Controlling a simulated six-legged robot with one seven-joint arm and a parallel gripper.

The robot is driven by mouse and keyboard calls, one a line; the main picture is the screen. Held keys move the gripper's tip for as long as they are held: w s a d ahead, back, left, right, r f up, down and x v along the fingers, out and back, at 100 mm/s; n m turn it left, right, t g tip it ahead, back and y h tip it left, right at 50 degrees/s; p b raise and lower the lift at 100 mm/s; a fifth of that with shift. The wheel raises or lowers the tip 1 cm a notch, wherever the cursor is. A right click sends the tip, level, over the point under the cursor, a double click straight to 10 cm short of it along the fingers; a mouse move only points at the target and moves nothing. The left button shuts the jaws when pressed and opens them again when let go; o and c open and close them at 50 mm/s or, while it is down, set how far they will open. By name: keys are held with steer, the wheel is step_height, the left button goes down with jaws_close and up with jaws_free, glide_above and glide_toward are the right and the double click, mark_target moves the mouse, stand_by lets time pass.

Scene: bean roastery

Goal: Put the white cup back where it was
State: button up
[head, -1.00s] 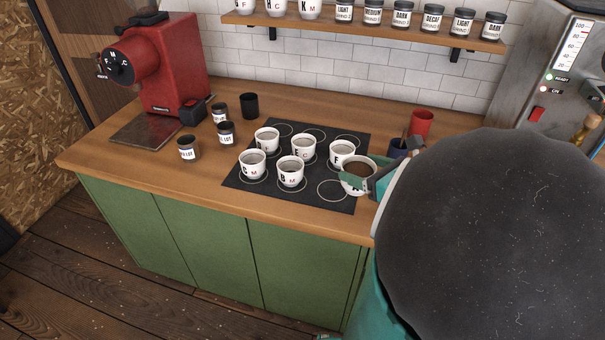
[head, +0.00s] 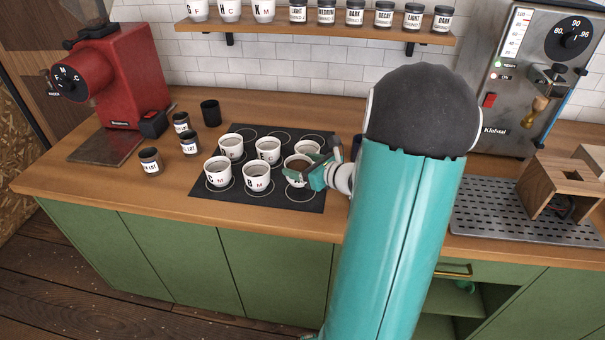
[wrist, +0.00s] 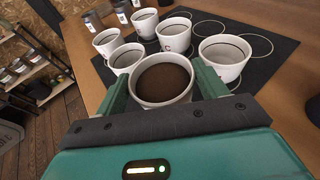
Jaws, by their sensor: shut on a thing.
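My gripper (head: 306,174) is shut on a white cup (head: 297,166) filled with dark brown coffee. The cup is upright, over the front right ring of the black mat (head: 238,195); I cannot tell if it touches the mat. In the wrist view the held cup (wrist: 163,82) sits between my two green fingers. Another cup (head: 308,147) is right behind the held one, partly hidden.
Small dark labelled jars (head: 150,161) and a black cup (head: 210,112) stand left of the mat. A red grinder (head: 115,80) is further left. A shelf (head: 330,30) with cups and jars hangs behind. Wooden counter (head: 110,190) is free at the front left.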

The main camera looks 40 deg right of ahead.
steer(key=shift+f, duration=1.55)
steer(key=shift+f, duration=0.1)
steer(key=o, duration=1.3)
steer(key=shift+o, duration=0.2)
